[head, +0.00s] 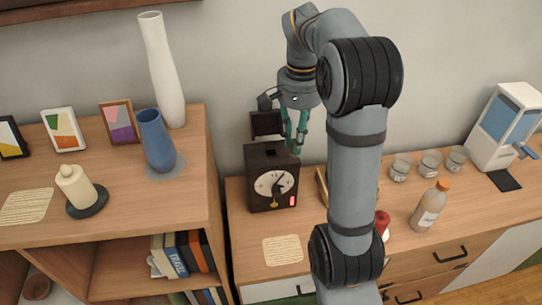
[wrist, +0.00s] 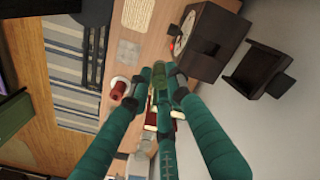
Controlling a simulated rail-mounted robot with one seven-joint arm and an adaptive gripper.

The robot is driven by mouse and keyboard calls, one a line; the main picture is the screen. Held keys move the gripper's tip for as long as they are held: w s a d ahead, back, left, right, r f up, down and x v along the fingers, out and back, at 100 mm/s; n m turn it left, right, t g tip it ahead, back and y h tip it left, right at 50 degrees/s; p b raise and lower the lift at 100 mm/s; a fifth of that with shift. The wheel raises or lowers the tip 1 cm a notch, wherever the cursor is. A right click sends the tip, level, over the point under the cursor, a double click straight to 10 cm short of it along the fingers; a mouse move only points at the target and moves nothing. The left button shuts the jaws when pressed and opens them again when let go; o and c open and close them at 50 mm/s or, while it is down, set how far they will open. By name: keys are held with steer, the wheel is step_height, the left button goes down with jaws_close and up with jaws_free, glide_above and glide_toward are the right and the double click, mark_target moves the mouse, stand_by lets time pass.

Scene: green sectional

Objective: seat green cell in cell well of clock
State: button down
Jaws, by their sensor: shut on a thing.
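The dark clock (head: 258,190) with a pale round dial stands on the low sideboard, with a dark panel (head: 267,123) raised behind it. A small red patch shows on its front at lower right. My gripper (head: 296,147) hangs just above the clock's top right rear edge. In the wrist view my gripper (wrist: 160,80) is shut on the green cell (wrist: 160,71), which is small and partly hidden by the teal fingers. The clock (wrist: 210,45) is to the upper right there, apart from the fingertips. I cannot make out the cell or the well in the head view.
A tall shelf (head: 195,150) with a blue vase (head: 155,140) and white vase (head: 162,70) stands left of the clock. To the right are a bottle (head: 429,206), several glass jars (head: 430,162) and a dispenser (head: 500,130). A paper (head: 283,250) lies in front of the clock.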

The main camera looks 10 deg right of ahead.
steer(key=w+a+f+p, duration=0.1)
steer(key=w+f+p, duration=0.1)
steer(key=w+f, duration=0.1)
steer(key=w+a+f+p, duration=0.1)
steer(key=w+f, duration=0.3)
steer(key=w+a+f+p, duration=0.1)
steer(key=w+f+p, duration=0.1)
steer(key=w+f, duration=0.2)
steer(key=shift+a+p, duration=0.35)
steer(key=shift+a, duration=0.05)
steer(key=shift+s, duration=0.1)
steer(key=shift+f+b, duration=0.2)
steer(key=shift+b, duration=0.1)
steer(key=c, duration=1.6)
jaws_free()
steer(key=shift+r, duration=0.1)
step_height(320, 180, up, 12)
steer(key=shift+r, duration=0.2)
steer(key=shift+f, duration=0.15)
